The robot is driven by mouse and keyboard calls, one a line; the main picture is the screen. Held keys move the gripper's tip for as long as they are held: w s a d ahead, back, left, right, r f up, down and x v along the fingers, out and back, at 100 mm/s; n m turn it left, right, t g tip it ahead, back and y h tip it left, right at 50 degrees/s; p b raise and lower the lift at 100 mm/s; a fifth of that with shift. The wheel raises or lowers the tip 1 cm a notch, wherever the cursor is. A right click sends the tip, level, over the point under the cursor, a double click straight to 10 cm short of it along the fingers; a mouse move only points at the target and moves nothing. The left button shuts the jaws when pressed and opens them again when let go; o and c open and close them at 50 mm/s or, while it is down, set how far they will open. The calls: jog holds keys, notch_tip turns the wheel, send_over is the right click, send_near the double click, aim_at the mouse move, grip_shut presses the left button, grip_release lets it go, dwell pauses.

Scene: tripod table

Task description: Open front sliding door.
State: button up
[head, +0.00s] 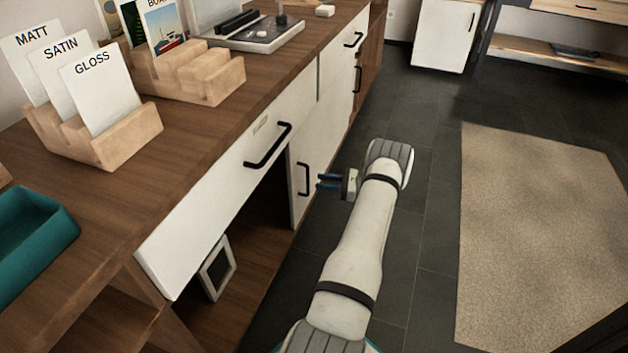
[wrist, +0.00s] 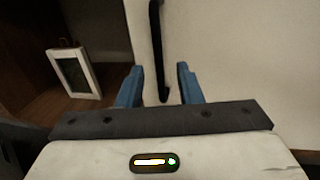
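The white sliding door (head: 318,155) is on the front of the wooden cabinet, below the drawers. Its black vertical handle (head: 303,179) is near the door's left edge. My gripper (head: 322,181) is just right of this handle, with its blue fingers pointing at it. In the wrist view the two blue fingers of my gripper (wrist: 161,85) stand apart. The black handle (wrist: 157,50) shows between the finger tips there, with the white door (wrist: 240,50) behind and to the right. I cannot tell whether the fingers touch the handle.
Left of the door is an open dark compartment with a white frame (head: 217,268) inside. A white drawer with a black handle (head: 268,146) is above it. The countertop holds wooden card holders (head: 110,150) and a teal tray (head: 35,245). The floor on the right, with a beige rug (head: 540,220), is clear.

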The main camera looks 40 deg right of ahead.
jog(key=v, duration=0.3)
jog(key=shift+s+d+p, duration=0.2)
jog(key=shift+s+p, duration=0.1)
dwell(0.3)
